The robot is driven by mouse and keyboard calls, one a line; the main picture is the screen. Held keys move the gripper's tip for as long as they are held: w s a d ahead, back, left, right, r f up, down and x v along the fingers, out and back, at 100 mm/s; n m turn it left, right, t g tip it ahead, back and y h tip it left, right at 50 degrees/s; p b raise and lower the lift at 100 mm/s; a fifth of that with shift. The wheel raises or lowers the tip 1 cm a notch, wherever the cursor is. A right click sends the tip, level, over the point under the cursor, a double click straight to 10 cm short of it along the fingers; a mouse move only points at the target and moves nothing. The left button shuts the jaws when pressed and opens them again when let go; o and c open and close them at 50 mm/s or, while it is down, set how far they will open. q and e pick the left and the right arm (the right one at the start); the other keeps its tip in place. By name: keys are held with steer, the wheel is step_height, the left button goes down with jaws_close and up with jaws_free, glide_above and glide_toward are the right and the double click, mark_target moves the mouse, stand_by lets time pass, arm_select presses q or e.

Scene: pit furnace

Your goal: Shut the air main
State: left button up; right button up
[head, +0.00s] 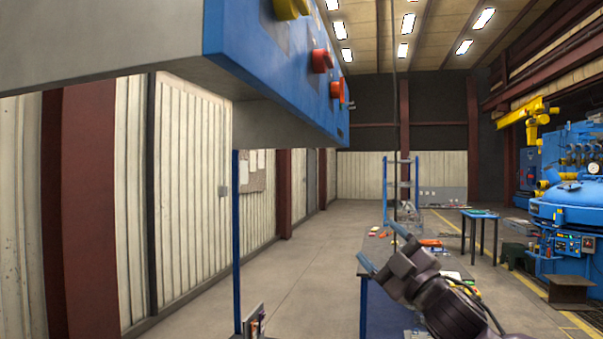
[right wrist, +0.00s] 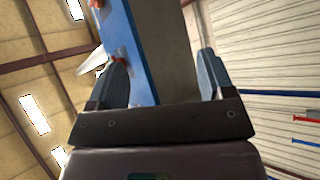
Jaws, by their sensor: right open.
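A large grey box with a blue front (head: 270,65) hangs at the upper left of the head view. Its face carries a yellow knob (head: 291,8) and two red-orange fittings (head: 321,61), (head: 337,91). I cannot tell which part, if any, is the air main's valve. My right gripper (head: 383,247) is open and empty, low and to the right of the box in the head view. In the right wrist view the blue-and-grey box (right wrist: 165,50) shows beyond and between the open fingers, with red fittings (right wrist: 96,3) on its blue face. My left gripper is not in view.
A workbench with a blue leg (head: 372,305) and small items stands below my right gripper. A small blue-green table (head: 480,214) and blue furnace machinery (head: 570,205) stand at the right. The floor (head: 290,280) left of the bench is mostly clear.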

step_height(320, 180, up, 14)
steer(key=s+a+f+n+g+y, duration=0.1)
steer(key=s+a+n+g+y, duration=0.2)
steer(key=n+y, duration=0.35)
steer(key=s+a+r+n+g+y+b, duration=0.1)
steer(key=s+r+n+g, duration=0.6)
steer(key=s+r+n, duration=0.5)
steer(key=s+a+r+n+g+y, duration=0.1)
steer(key=s+r+n+g, duration=0.7)
steer(key=r, duration=0.7)
steer(key=w+f+m+t+h, duration=0.2)
steer(key=w+f+t+h, duration=0.1)
steer(key=w+f+h, duration=0.15)
steer(key=shift+s+p+x, duration=0.15)
steer(key=shift+p+x, duration=0.2)
steer(key=shift+x, duration=1.3)
steer(key=shift+s+p+x, duration=0.15)
steer(key=shift+p+x, duration=0.2)
steer(key=shift+x, duration=1.3)
steer(key=shift+s+p+x, duration=0.15)
steer(key=shift+p+x, duration=0.2)
steer(key=shift+x, duration=1.3)
steer(key=shift+f, duration=0.15)
steer(key=shift+c, duration=0.2)
